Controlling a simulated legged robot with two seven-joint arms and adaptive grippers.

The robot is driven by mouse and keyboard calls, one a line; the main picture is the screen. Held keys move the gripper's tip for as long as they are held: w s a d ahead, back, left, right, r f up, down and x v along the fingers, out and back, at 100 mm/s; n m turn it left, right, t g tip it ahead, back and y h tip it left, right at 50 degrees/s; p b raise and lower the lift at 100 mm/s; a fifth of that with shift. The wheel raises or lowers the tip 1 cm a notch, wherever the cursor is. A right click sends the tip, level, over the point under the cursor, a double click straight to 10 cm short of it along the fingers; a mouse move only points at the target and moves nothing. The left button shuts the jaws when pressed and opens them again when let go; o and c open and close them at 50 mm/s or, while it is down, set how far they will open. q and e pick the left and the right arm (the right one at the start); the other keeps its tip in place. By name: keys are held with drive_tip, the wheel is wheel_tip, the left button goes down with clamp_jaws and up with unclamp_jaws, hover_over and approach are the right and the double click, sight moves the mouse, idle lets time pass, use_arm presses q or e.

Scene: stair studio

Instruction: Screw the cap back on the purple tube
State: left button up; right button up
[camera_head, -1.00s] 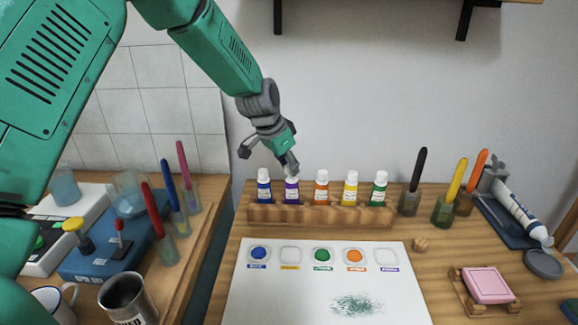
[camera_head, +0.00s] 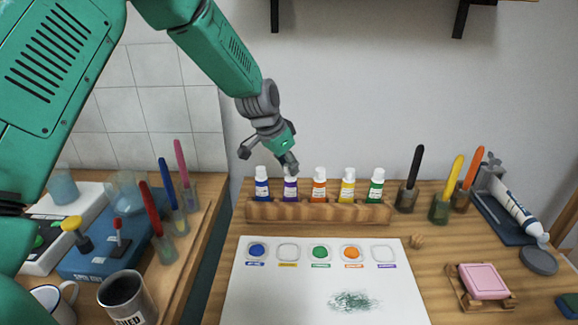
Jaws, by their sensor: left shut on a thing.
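The purple tube (camera_head: 290,190) stands upright in the wooden rack (camera_head: 320,212), second from the left. Its white cap (camera_head: 290,171) sits at the top of the tube. My left gripper (camera_head: 289,165) comes down from the upper left, with its fingertips at the white cap, shut on it. The fingertips partly hide the top of the cap, so I cannot see how tightly it sits. My right gripper is not in view.
Blue (camera_head: 262,186), orange (camera_head: 319,187), yellow (camera_head: 348,187) and green (camera_head: 376,187) capped tubes stand in the same rack, close beside the purple one. A white sheet with paint wells (camera_head: 320,290) lies in front. A pink block (camera_head: 484,281) is at right.

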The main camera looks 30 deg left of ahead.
use_arm(q)
drive_tip(key=shift+d+f, duration=0.2)
drive_tip(key=shift+f, duration=0.3)
drive_tip(key=shift+c, duration=0.3)
drive_tip(key=shift+f, duration=0.25)
idle(0.8)
drive_tip(key=o, duration=1.2)
drive_tip(key=shift+w, duration=0.1)
drive_tip(key=shift+r, duration=0.1)
drive_tip(key=shift+r+p, duration=3.25)
drive_tip(key=shift+r, duration=0.25)
drive_tip(key=shift+f, duration=0.15)
